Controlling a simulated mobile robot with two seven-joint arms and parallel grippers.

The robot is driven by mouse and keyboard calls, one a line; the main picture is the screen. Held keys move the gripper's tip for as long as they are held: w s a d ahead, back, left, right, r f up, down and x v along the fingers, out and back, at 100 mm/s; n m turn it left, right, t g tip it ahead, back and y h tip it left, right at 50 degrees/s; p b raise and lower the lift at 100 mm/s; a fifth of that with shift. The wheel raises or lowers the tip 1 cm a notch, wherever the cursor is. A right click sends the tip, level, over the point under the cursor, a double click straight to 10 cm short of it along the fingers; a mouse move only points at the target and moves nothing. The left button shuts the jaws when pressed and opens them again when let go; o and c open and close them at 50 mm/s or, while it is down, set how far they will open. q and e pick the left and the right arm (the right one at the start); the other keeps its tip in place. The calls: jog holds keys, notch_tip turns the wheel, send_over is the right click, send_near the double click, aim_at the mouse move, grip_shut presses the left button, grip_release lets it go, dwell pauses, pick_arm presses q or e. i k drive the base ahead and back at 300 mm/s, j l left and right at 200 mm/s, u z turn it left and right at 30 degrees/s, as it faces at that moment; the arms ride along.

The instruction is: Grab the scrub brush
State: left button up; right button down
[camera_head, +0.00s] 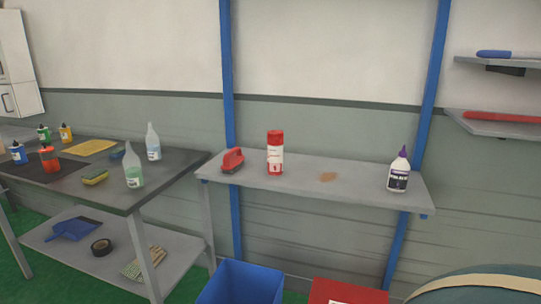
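A red scrub brush (232,160) with a dark underside lies at the left end of a grey wall shelf (290,181). It stands just left of a red and white can (275,152), with a small gap between them. Nothing covers the brush from this view. Neither of my grippers shows in the head view.
A dark table (150,192) with bottles and sponges is left. A blue bin (242,283) and red box (345,292) stand below.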

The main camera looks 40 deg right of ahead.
aim_at(231, 161)
jog(key=i+j+z, duration=0.1)
jog(key=i+z, duration=0.2)
jog(key=z, duration=0.15)
jog(key=i+j+z, duration=0.2)
jog(key=z, duration=0.25)
jog(key=i+j+z, duration=0.25)
jog(key=z, duration=0.25)
jog(key=i+j+z, duration=0.15)
jog(key=j+z, duration=0.3)
jog(key=i+j+z, duration=0.1)
jog(key=j+z, duration=0.35)
jog(key=l, duration=0.1)
